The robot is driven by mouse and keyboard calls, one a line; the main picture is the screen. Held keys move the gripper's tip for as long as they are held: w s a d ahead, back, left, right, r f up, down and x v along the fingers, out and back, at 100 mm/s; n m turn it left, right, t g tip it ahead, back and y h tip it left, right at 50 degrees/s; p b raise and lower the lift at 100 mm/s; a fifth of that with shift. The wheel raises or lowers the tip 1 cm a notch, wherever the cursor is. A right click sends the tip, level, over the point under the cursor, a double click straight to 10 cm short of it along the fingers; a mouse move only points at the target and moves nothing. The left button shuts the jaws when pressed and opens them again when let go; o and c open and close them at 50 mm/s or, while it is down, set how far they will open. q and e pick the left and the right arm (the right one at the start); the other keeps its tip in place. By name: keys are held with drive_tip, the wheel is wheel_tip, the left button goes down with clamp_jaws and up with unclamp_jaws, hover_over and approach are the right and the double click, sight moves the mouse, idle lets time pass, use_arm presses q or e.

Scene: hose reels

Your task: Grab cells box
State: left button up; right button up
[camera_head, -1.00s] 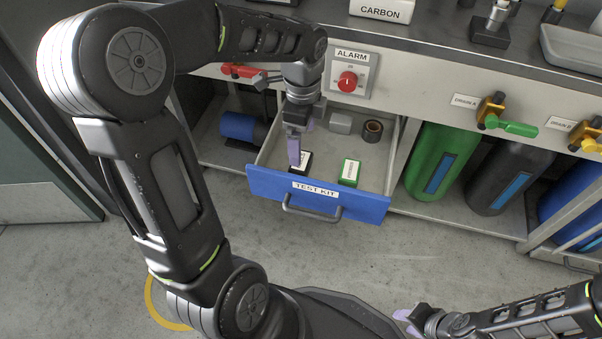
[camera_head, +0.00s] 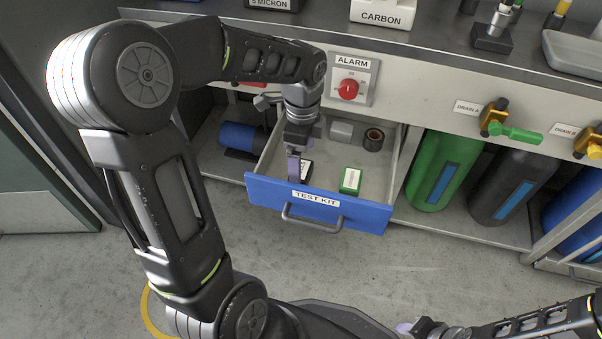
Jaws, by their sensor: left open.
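The blue-fronted TEST KIT drawer (camera_head: 262,190) is pulled open. Inside, a small black box with a white label (camera_head: 307,171) lies behind the front panel; its text is too small to read, so I cannot confirm it is the cells box. A green box with a white label (camera_head: 350,181) lies to its right. My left gripper (camera_head: 294,170) is open and points down into the drawer at the black box, hiding its left part. I cannot tell whether the fingers touch it. My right gripper (camera_head: 405,327) shows only partly at the bottom, away from the drawer.
A grey block (camera_head: 341,130) and a dark roll (camera_head: 373,139) sit at the drawer's back. Green (camera_head: 440,172) and dark (camera_head: 507,180) cylinders stand to the right. The floor in front is clear.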

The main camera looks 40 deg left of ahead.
use_arm(q)
wheel_tip(320, 180, down, 4)
drive_tip(key=b, duration=0.2)
drive_tip(key=shift+s+a+f+b, duration=0.1)
drive_tip(key=shift+a+f+b, duration=0.1)
drive_tip(key=shift+b, duration=0.2)
drive_tip(key=shift+f, duration=0.45)
drive_tip(key=shift+r, duration=0.1)
drive_tip(key=c, duration=1.5)
